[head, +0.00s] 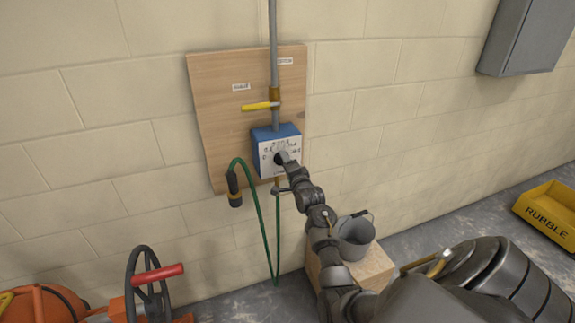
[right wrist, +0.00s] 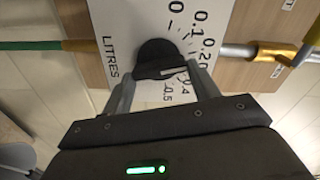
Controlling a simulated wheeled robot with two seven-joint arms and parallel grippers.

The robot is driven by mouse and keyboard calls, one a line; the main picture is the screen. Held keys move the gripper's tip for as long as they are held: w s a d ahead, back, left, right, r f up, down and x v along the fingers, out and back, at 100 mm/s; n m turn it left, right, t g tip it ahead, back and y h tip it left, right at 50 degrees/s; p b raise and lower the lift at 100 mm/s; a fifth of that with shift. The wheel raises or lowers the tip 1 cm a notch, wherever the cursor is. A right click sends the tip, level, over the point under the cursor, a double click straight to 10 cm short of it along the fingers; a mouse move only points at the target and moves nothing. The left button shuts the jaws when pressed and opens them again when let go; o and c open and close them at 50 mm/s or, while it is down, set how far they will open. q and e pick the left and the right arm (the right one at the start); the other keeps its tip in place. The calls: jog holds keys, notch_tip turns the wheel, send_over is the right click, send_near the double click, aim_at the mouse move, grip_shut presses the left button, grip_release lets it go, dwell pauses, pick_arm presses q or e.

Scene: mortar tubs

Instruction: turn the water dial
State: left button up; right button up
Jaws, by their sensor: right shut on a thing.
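The water dial is a dark round knob (right wrist: 158,58) on a white face with numbers and the word LITRES, in the right wrist view. In the head view its blue box (head: 264,133) with the white face (head: 290,152) is fixed to a wooden board on the wall. My right gripper (head: 281,158) reaches the face and covers most of the knob there. In the right wrist view its fingers (right wrist: 162,80) stand on either side of the knob, shut on it. Part of the scale is hidden behind the knob and fingers. My left gripper is not in view.
A yellow lever (head: 260,106) sits on the grey pipe above the box. A green hose (head: 262,215) hangs below with a black nozzle (head: 234,188). A bucket (head: 355,237) stands on a wooden block. A red-handled wheel (head: 150,285) is lower left; a yellow RUBBLE tub (head: 549,211) is right.

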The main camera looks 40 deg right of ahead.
jog(key=o, duration=1)
jog(key=b+v, duration=0.2)
jog(key=v, duration=0.9)
jog(key=shift+b, duration=0.4)
jog(key=shift+w, duration=0.1)
